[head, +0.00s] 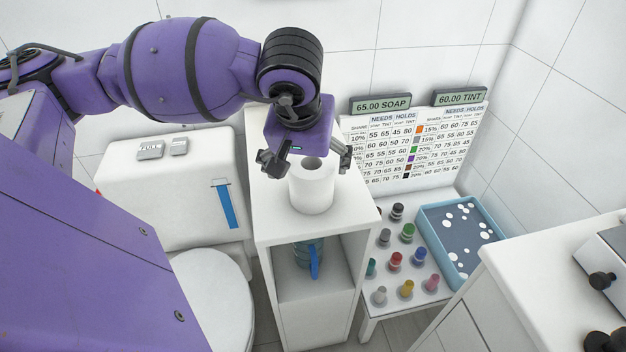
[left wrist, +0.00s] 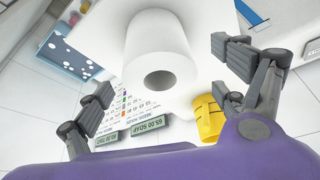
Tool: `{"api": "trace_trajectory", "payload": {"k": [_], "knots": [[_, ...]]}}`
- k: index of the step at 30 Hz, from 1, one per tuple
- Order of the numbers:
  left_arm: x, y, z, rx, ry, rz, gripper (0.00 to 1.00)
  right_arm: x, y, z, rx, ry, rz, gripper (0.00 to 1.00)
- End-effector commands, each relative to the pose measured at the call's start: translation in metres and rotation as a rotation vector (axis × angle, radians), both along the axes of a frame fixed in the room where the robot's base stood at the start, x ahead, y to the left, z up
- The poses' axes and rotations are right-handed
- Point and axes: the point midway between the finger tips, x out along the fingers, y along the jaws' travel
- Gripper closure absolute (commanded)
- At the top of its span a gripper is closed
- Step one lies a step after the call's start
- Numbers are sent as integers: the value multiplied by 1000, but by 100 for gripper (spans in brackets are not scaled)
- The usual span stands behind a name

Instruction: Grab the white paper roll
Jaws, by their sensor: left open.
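The white paper roll (head: 312,190) stands upright on top of a narrow white cabinet (head: 275,222). In the left wrist view the roll (left wrist: 160,40) shows its end with the dark core hole. My left gripper (head: 307,160) is open above the roll's top end, with one finger to each side of it in the head view. The left wrist view shows the fingers of my left gripper (left wrist: 162,72) apart, with the roll between and beyond them. No grip on the roll is visible. My right gripper is not in view.
A yellow object (left wrist: 208,119) is near the roll. A blue mug (head: 308,254) sits in the cabinet's open shelf. A toilet (head: 212,290) is on the left. Several small bottles (head: 395,260) and a blue tray (head: 425,228) stand on a low table at right. A sign board (head: 385,175) is behind.

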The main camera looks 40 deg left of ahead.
Motion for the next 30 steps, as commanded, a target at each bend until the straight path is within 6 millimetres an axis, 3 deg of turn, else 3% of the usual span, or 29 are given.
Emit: {"api": "trace_trajectory", "payload": {"k": [9, 18, 30], "knots": [[17, 7, -40, -4, 2, 1, 10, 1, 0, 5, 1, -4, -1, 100], [19, 8, -45, -4, -1, 1, 10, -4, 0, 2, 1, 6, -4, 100], [19, 8, -45, -4, -1, 1, 61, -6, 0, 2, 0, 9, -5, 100]]}}
